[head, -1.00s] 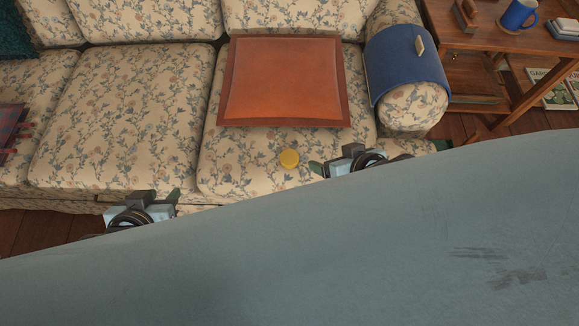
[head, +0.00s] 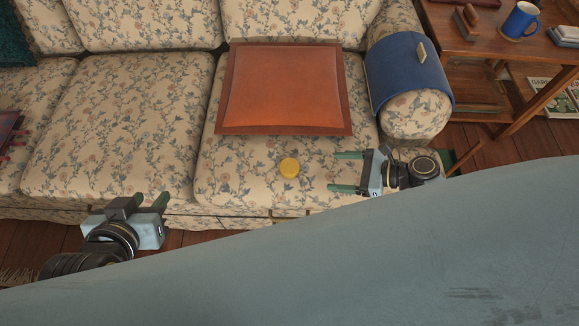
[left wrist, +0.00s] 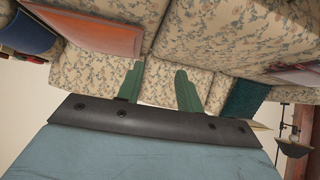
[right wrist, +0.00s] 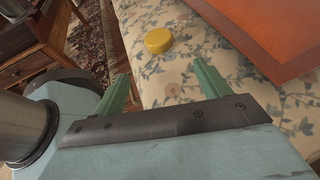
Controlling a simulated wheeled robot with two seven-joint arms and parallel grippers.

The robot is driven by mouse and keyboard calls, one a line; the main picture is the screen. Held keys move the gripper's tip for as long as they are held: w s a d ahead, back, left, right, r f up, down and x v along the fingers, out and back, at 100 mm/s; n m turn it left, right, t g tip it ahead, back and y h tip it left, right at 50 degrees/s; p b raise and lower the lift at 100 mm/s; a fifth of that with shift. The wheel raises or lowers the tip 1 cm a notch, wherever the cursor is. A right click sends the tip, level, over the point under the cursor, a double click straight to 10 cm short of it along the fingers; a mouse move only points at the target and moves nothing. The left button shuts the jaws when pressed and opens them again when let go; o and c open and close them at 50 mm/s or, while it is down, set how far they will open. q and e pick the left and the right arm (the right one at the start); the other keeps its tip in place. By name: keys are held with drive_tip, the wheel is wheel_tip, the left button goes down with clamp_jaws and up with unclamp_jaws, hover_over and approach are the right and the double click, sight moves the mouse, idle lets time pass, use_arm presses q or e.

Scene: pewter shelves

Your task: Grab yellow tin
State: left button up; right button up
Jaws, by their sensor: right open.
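The yellow tin (head: 289,167) is a small round tin on the right seat cushion of the floral sofa, near its front edge. It also shows in the right wrist view (right wrist: 158,40), beyond the fingers. My right gripper (head: 339,171) is open and empty, to the right of the tin, with its fingers pointing left toward it and a gap between. My left gripper (head: 151,202) is at the front of the sofa, well left of the tin. Its two green fingers stand apart with nothing between them in the left wrist view (left wrist: 158,80).
An orange cushion (head: 284,88) lies on the seat behind the tin. A blue cloth (head: 408,75) hangs over the sofa's right arm. A wooden side table with a blue mug (head: 520,20) stands at the right. The seat around the tin is clear.

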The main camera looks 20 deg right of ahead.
sight(297, 168)
drive_tip(key=b+x, duration=0.1)
drive_tip(key=x, duration=0.2)
drive_tip(key=shift+w+a+f, duration=0.15)
drive_tip(key=shift+a, duration=0.1)
drive_tip(key=b+x, duration=0.1)
drive_tip(key=x, duration=0.3)
drive_tip(key=shift+b, duration=0.4)
drive_tip(key=shift+w+a+f+b, duration=0.15)
drive_tip(key=shift+a+b, duration=0.15)
drive_tip(key=shift+a, duration=0.15)
drive_tip(key=b+x, duration=0.2)
drive_tip(key=x, duration=0.1)
drive_tip(key=shift+a, duration=0.15)
drive_tip(key=shift+w+a+f, duration=0.1)
drive_tip(key=shift+w+a, duration=0.3)
drive_tip(key=shift+a, duration=0.15)
use_arm(q)
drive_tip(key=w+d+r+t+h, duration=0.1)
drive_tip(key=d+r+t+h, duration=0.1)
drive_tip(key=r+t, duration=0.5)
drive_tip(key=w+d+r+t+h, duration=0.1)
drive_tip(key=d+r+t+h, duration=0.1)
drive_tip(key=r+t, duration=0.5)
wheel_tip(297, 168, up, 5)
drive_tip(key=shift+f+m+h, duration=0.15)
drive_tip(key=shift+m+h, duration=0.15)
drive_tip(key=shift+h, duration=0.2)
drive_tip(key=shift+w, duration=0.1)
use_arm(e)
drive_tip(key=shift+c, duration=0.2)
